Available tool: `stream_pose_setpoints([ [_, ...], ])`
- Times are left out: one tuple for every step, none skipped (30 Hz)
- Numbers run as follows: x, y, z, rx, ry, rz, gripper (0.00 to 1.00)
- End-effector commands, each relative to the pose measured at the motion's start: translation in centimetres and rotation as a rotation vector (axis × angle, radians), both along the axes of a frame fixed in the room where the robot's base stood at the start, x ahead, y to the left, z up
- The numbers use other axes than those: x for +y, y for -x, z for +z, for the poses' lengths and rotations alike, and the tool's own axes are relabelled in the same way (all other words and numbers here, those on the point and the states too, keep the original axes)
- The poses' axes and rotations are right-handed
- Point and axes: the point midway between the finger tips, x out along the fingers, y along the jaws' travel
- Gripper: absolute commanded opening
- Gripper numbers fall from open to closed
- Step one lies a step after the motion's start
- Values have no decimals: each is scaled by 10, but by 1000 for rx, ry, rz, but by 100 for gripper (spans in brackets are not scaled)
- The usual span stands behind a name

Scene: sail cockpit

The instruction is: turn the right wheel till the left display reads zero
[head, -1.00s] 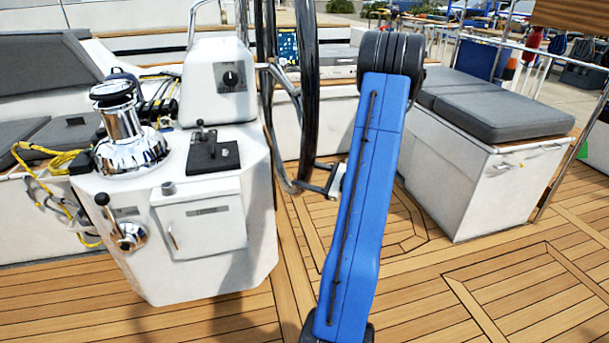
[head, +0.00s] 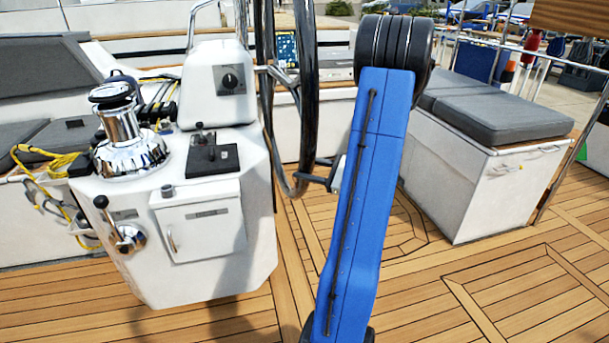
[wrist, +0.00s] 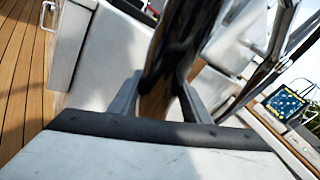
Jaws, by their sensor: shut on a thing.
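The wheel (head: 309,95) is a large dark rim seen nearly edge-on beside the white pedestal in the head view. My gripper (head: 312,181) is at the lower part of its rim, partly hidden behind my blue arm. In the wrist view the two grey fingers of my gripper (wrist: 158,95) stand on either side of the dark rim (wrist: 168,50) and are shut on it. A small blue screen (head: 287,46) shows behind the wheel, and also in the wrist view (wrist: 285,103). I cannot read it or tell whether it is the left display.
The white pedestal (head: 245,235) carries a chrome winch (head: 125,145), a black lever (head: 206,150) and a knob panel (head: 230,80). A grey-cushioned bench (head: 500,105) stands to the right. Teak deck (head: 430,290) lies open in front.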

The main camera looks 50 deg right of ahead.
Motion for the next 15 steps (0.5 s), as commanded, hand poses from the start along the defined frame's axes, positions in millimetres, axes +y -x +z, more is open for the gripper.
stream_pose_setpoints([
  [5, 5, 9, 13, -5, 6, 3],
  [7, 7, 14, 22, -10, 6, 3],
  [8, 9, 21, 33, -17, 6, 3],
  [9, 10, 27, 42, -22, 6, 3],
  [10, 12, 32, 49, -27, 6, 3],
  [11, 14, 39, 60, -33, 6, 3],
  [12, 15, 45, 68, -38, 6, 3],
  [13, 16, 50, 76, -43, 6, 3],
  [14, 18, 58, 87, -50, 7, 3],
  [15, 20, 63, 96, -56, 6, 3],
  [16, 21, 68, 103, -61, 6, 3],
  [17, 22, 76, 115, -67, 6, 3],
  [17, 24, 81, 123, -72, 6, 3],
  [18, 25, 87, 131, -77, 6, 3],
  [19, 26, 95, 141, -84, 5, 3],
])
